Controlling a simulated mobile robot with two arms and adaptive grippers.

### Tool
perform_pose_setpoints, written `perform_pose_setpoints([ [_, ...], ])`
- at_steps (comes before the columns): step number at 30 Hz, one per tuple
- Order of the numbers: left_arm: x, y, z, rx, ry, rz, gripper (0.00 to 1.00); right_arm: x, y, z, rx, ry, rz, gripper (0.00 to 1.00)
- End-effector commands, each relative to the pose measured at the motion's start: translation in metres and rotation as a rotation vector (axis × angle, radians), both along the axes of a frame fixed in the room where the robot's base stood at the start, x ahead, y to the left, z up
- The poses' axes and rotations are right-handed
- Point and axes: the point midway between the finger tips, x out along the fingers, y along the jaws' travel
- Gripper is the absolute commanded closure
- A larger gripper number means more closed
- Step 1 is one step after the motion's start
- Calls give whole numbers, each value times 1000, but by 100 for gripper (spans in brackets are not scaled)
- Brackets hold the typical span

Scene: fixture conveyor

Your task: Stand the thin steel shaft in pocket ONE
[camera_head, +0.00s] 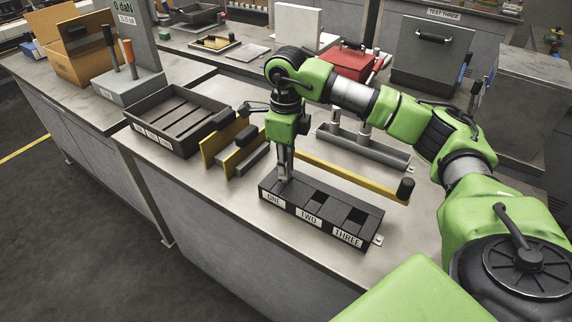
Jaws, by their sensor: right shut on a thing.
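A dark block (327,216) with three square pockets in a row stands on the bench, its front labelled ONE, TWO and THREE from left to right. Pockets TWO (316,197) and THREE (357,216) look empty. My right gripper (285,169) points straight down at the left end of the block, over pocket ONE. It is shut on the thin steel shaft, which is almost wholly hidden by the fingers. I cannot tell how far the shaft is inside the pocket. My left gripper is not in view.
A yellow bar with a black knob (404,190) runs just behind the block. Yellow-edged plates (228,147) stand upright to the left. A dark slotted tray (196,107) lies further left. A grey rack (377,153) with pale cylinders stands behind. The bench before the block is clear.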

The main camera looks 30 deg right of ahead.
Motion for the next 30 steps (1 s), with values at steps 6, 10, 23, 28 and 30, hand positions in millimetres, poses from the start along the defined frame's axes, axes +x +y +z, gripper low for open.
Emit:
perform_pose_setpoints([
  [6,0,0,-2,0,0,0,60,0,0,-3,0,-1,0,100],
  [10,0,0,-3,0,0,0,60,0,0,-4,0,-1,0,100],
  [23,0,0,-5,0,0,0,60,0,0,-7,0,-1,0,100],
  [28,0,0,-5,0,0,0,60,0,0,-6,0,-1,0,65],
  [30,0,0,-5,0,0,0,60,0,0,-7,1,-1,0,65],
])
